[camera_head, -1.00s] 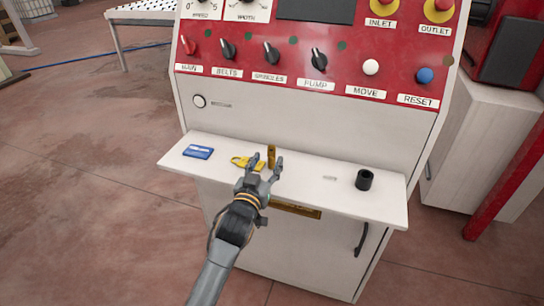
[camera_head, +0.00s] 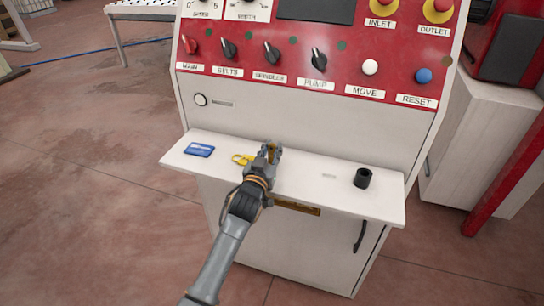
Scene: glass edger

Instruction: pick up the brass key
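The brass key (camera_head: 271,153) stands at the shelf of the control cabinet, mostly hidden by my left gripper; only a bit of its brass colour shows between the fingers. My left gripper (camera_head: 270,151) is at the key, with its fingers close together on either side of it. They look closed on the key, and I see no lift clear of the shelf. My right gripper is not in view.
On the white shelf (camera_head: 310,184) lie a blue card (camera_head: 199,150), a yellow padlock (camera_head: 242,159) just left of my gripper, and a black cup-like cylinder (camera_head: 363,178). The red control panel (camera_head: 300,60) with knobs and buttons rises behind.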

